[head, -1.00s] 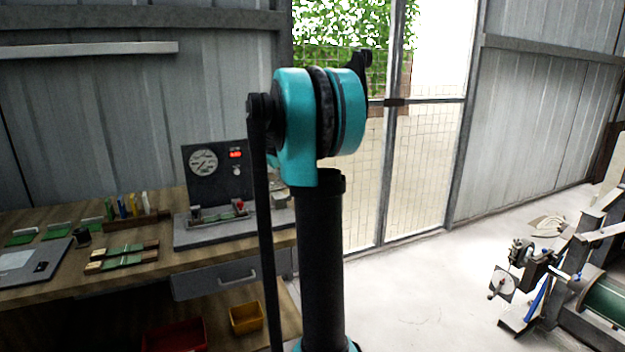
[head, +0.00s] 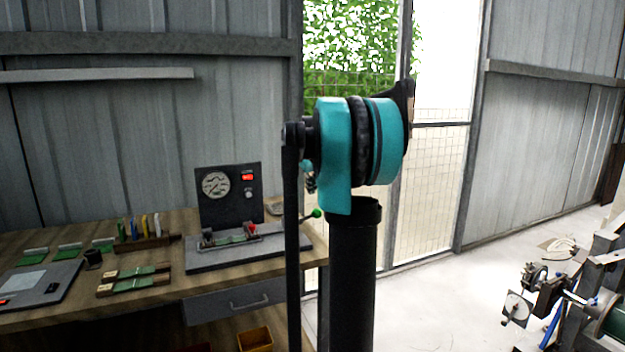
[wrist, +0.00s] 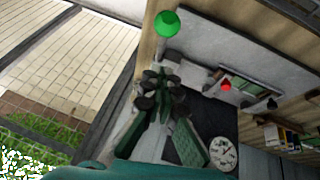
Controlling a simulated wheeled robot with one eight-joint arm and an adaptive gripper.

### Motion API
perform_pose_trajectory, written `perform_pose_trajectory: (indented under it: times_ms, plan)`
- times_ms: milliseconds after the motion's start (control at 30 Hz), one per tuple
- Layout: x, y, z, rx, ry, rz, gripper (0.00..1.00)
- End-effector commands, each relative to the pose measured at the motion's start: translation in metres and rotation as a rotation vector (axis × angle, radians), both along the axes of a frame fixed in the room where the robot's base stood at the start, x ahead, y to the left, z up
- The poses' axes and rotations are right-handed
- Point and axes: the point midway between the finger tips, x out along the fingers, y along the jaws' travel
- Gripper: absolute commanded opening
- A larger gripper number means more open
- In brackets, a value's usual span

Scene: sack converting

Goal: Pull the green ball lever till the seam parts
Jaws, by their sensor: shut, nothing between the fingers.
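The green ball (head: 317,213) of the lever shows just left of my arm's column in the head view, at the right end of the bench tester. The tester (head: 228,192) has a dark upright panel with a dial and a red display. A green strip (head: 228,239) lies across its base near a red knob (head: 252,228). Whether the seam is whole is too small to tell.
The wooden bench (head: 180,285) also holds a rack (head: 147,242) of coloured tools, green samples (head: 132,280) and a grey tablet-like board (head: 40,283). A mesh door stands behind my arm. Open floor lies to the right, before a machine (head: 590,290).

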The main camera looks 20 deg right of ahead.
Motion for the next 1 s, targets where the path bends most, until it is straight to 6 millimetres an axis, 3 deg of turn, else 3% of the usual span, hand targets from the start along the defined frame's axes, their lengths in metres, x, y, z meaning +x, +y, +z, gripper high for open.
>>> perform_pose_trajectory:
  times_ms: [67, 300, 833, 1000]
  plan:
    - [0.007, -0.002, -0.014, 0.000, 0.000, 0.000, 0.00]
    - [-0.003, -0.008, -0.043, 0.000, 0.000, 0.000, 0.00]
    - [-0.007, -0.010, -0.051, 0.000, -0.002, 0.000, 0.00]
    - [-0.016, -0.011, -0.064, 0.004, -0.055, -0.002, 0.00]
